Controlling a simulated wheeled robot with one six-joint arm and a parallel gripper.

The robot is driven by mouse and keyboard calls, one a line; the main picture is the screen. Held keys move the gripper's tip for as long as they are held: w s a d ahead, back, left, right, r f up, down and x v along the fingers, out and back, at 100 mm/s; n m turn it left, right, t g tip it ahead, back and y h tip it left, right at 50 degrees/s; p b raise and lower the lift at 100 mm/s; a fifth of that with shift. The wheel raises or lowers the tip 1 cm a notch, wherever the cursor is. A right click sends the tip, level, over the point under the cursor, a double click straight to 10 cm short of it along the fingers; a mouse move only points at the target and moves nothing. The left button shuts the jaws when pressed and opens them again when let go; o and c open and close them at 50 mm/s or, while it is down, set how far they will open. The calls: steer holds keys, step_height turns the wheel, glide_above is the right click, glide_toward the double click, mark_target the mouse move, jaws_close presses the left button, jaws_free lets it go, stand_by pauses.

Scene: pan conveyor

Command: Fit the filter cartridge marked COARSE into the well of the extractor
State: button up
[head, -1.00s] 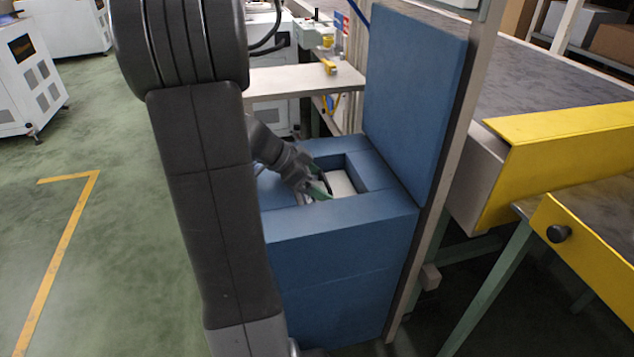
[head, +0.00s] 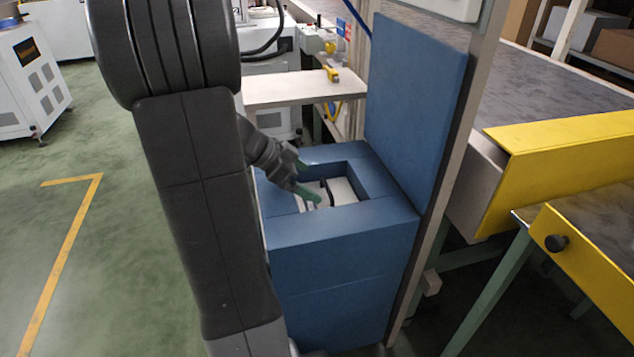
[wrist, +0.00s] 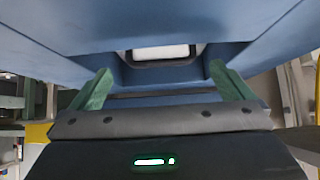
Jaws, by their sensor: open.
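The blue extractor (head: 340,240) stands in the middle of the head view, with a square well in its top. A white block, seemingly the filter cartridge (head: 342,191), sits down inside the well with a dark strip across it. No COARSE mark is readable. My gripper (head: 307,180) is at the left side of the well opening, its green fingers spread apart and nothing between them. In the wrist view my gripper (wrist: 162,82) is also open, facing a blue face with a dark-edged opening that shows white (wrist: 160,53). The cartridge's lower part is hidden.
A blue upright panel (head: 415,100) rises at the right of the well. Yellow-edged conveyor parts (head: 560,140) lie further right. A pale shelf (head: 290,88) with a small yellow item is behind. Open green floor (head: 70,250) lies to the left.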

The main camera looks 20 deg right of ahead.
mark_target(326, 187)
steer(key=p+v, duration=0.1)
steer(key=v, duration=0.6)
steer(key=b+x, duration=0.3)
steer(key=x, duration=0.9)
steer(key=shift+f+b, duration=0.35)
steer(key=shift+r+p, duration=0.65)
steer(key=shift+r, duration=0.55)
steer(key=shift+f, duration=0.1)
